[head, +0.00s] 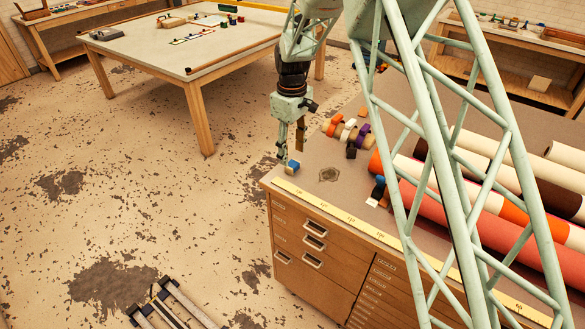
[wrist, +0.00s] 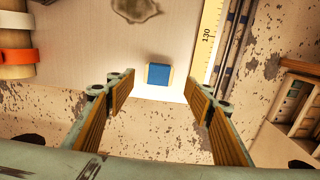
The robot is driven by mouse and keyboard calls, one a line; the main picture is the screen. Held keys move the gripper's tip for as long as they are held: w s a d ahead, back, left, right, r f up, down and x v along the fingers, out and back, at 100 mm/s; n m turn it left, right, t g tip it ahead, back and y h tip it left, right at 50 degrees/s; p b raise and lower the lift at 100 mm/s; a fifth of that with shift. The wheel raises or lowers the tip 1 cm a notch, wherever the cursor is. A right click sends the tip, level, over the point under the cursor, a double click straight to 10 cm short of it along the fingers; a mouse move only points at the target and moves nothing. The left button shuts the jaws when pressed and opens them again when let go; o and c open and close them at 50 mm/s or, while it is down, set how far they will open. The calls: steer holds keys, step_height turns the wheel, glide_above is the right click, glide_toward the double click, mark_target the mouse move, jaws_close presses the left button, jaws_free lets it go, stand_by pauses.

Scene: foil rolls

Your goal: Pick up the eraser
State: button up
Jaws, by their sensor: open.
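The eraser looks like a small block with a blue top and pale sides. In the head view the eraser (head: 292,167) lies near the left corner of the cabinet top (head: 318,192). In the wrist view the eraser (wrist: 159,74) appears ahead, between the lines of the two fingers and beyond their tips. My gripper (head: 291,150) points down above the corner, close to the eraser. Its two fingers (wrist: 162,84) are wide apart with nothing between them. I cannot tell the exact height of the fingertips above the surface.
A yellow ruler strip (head: 345,217) runs along the cabinet's front edge. A dark stain (head: 329,174) marks the top beside the eraser. Small coloured rolls (head: 347,132) lie behind, and large rolls (head: 470,185) fill the right. A pale-topped table (head: 190,45) stands apart at the back left.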

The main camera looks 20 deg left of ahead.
mark_target(293, 164)
steer(key=shift+f, duration=0.5)
steer(key=shift+w+f, duration=0.15)
steer(key=shift+f, duration=2.45)
steer(key=shift+c, duration=0.5)
steer(key=c, duration=0.9)
steer(key=shift+r, duration=0.1)
steer(key=shift+r, duration=1.55)
steer(key=shift+d+r, duration=0.1)
steer(key=shift+r, duration=0.05)
steer(key=s+d, duration=0.2)
steer(key=s, duration=0.2)
steer(key=s+d+r, duration=0.1)
steer(key=s+d, duration=0.2)
steer(key=s, duration=0.2)
steer(key=s+d+b, duration=0.1)
steer(key=s+d, duration=0.1)
steer(key=s, duration=0.3)
steer(key=shift+d+r, duration=0.2)
steer(key=shift+d, duration=0.15)
